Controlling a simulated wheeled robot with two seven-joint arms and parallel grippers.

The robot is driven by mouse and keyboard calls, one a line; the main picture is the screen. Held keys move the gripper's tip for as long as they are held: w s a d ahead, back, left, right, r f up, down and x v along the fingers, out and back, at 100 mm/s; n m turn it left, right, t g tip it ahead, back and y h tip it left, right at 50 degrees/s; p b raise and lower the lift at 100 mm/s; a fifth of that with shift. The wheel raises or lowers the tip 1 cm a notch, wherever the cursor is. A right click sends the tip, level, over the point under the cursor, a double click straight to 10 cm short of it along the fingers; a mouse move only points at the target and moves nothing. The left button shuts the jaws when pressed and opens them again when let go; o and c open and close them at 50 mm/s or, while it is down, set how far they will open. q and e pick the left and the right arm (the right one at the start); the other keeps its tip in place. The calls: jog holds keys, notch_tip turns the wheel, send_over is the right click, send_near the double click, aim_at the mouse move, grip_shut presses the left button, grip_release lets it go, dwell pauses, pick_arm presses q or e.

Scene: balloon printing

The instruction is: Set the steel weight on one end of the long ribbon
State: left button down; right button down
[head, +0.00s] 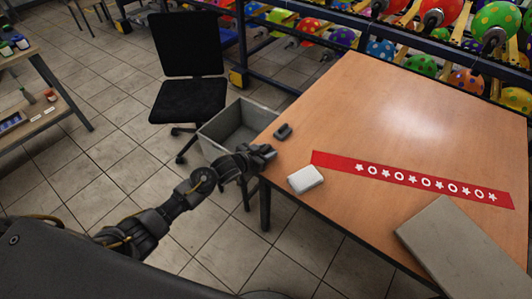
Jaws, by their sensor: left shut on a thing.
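The long red ribbon (410,180) lies flat across the wooden table, printed with a row of white stars and rings. Its left end (322,158) is bare red. My left gripper (264,152) is at the table's left edge, left of that end and apart from it. It is shut on a small grey thing that looks like the steel weight, mostly hidden by the fingers. My right gripper is not in view.
A white block (305,179) sits near the ribbon's left end, and a grey slab (440,240) at the front right. A grey bin (222,127) and a black chair (188,95) stand left of the table (350,110).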

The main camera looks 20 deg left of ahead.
aim_at(266, 148)
pick_arm(q)
jog(key=shift+r, duration=0.15)
jog(key=shift+r, duration=0.25)
notch_tip(266, 148, up, 2)
jog(key=shift+w+r+b, duration=0.1)
jog(key=shift+r+b, duration=0.05)
jog(key=shift+b, duration=0.15)
jog(key=s+d+r, duration=0.3)
jog(key=s+r, duration=0.7)
jog(key=s, duration=0.3)
jog(key=shift+s+d, duration=0.2)
jog(key=shift+s, duration=0.2)
jog(key=shift+d, duration=0.1)
